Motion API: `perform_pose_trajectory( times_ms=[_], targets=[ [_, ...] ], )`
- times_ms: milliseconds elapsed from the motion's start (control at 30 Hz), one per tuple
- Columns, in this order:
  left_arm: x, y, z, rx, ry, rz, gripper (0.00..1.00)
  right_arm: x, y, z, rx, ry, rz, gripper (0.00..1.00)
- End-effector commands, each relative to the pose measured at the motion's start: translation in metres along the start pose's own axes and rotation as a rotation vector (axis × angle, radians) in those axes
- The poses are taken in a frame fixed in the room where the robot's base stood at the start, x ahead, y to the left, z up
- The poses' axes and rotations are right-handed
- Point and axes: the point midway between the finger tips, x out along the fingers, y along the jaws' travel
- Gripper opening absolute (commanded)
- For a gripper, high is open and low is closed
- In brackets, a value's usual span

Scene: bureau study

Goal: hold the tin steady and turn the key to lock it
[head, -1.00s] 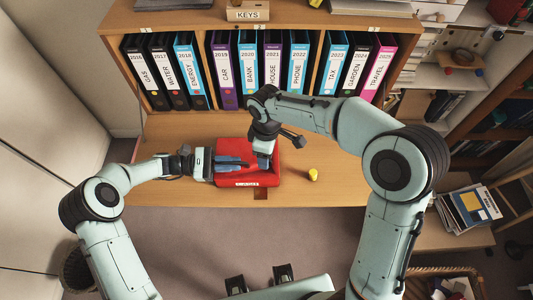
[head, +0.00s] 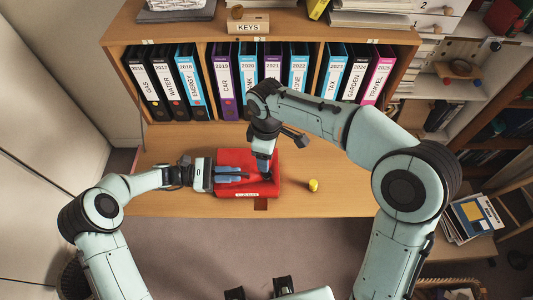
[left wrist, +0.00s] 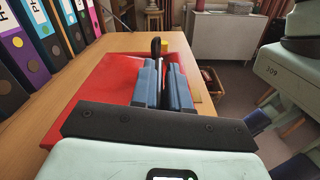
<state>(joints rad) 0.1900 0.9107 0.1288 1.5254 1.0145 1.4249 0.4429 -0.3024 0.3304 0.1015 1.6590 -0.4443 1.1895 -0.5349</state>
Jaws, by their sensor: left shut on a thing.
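The red tin (head: 236,187) lies on the wooden desk, with a pale label on its front edge; its red top also shows in the left wrist view (left wrist: 85,85). My left gripper (head: 238,174) comes in from the left over the tin, its blue fingers close together and shut on part of it, which they mostly hide. In the left wrist view the fingers (left wrist: 165,85) have a narrow gap, with a dark upright piece just beyond. My right gripper (head: 265,168) points down at the tin's right part; its fingertips are too small to read. I cannot make out the key.
A small yellow object (head: 313,185) stands on the desk right of the tin. A row of labelled binders (head: 226,85) fills the shelf behind, with a KEYS block (head: 248,26) on top.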

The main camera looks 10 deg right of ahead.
Motion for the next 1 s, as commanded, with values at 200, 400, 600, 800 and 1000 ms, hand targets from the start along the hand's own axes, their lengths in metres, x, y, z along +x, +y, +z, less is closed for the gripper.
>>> perform_pose_trajectory(
  times_ms=[200,400,600,800,1000],
  targets=[
    [0.0,0.0,0.0,0.002,0.0,-0.001,0.44,0.0,0.0,0.0,0.0,0.0,0.0,0.62],
    [0.0,0.0,0.0,0.001,0.0,-0.001,0.45,0.0,0.0,0.0,0.0,0.0,0.0,0.62],
    [-0.007,0.0,0.0,0.001,0.001,0.002,0.45,0.0,0.0,0.0,0.0,0.0,0.0,0.62],
    [-0.043,0.001,-0.001,0.002,0.002,0.004,0.45,0.0,0.0,0.0,0.0,0.0,0.0,0.62],
    [-0.086,0.0,-0.001,0.001,0.002,0.003,0.45,0.0,0.0,0.0,0.0,0.0,0.0,0.62]
  ],
)
